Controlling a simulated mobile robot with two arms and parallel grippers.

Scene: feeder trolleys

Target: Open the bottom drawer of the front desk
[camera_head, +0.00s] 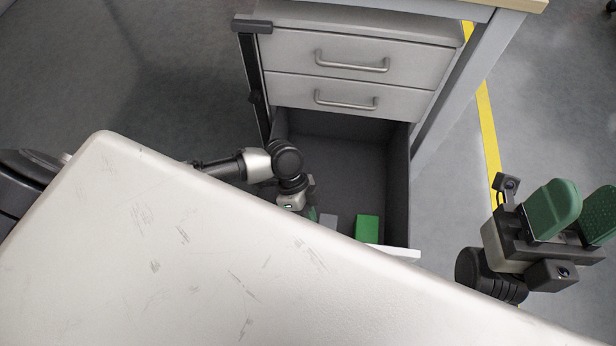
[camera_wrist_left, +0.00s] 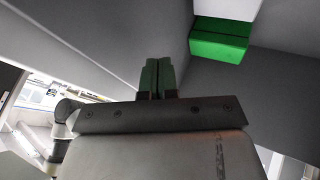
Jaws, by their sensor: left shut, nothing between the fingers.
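The front desk's bottom drawer (camera_head: 397,185) is pulled far out, its dark inside showing in the head view. The white top edge of its front (camera_head: 398,251) shows past my pale body surface, which hides the rest of the front and its handle. My left gripper (camera_head: 311,214) is low at the left part of the open drawer, partly hidden. In the left wrist view its green fingers (camera_wrist_left: 157,68) are together with nothing between them. My right gripper (camera_head: 570,212) is at the right, clear of the desk, its green fingers apart and empty.
A green box (camera_head: 367,228) and a small grey block (camera_head: 329,221) lie in the drawer. The green box also shows in the left wrist view (camera_wrist_left: 219,46). Two closed drawers with bar handles (camera_head: 352,62) are above. A desk leg (camera_head: 463,85) stands to the right.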

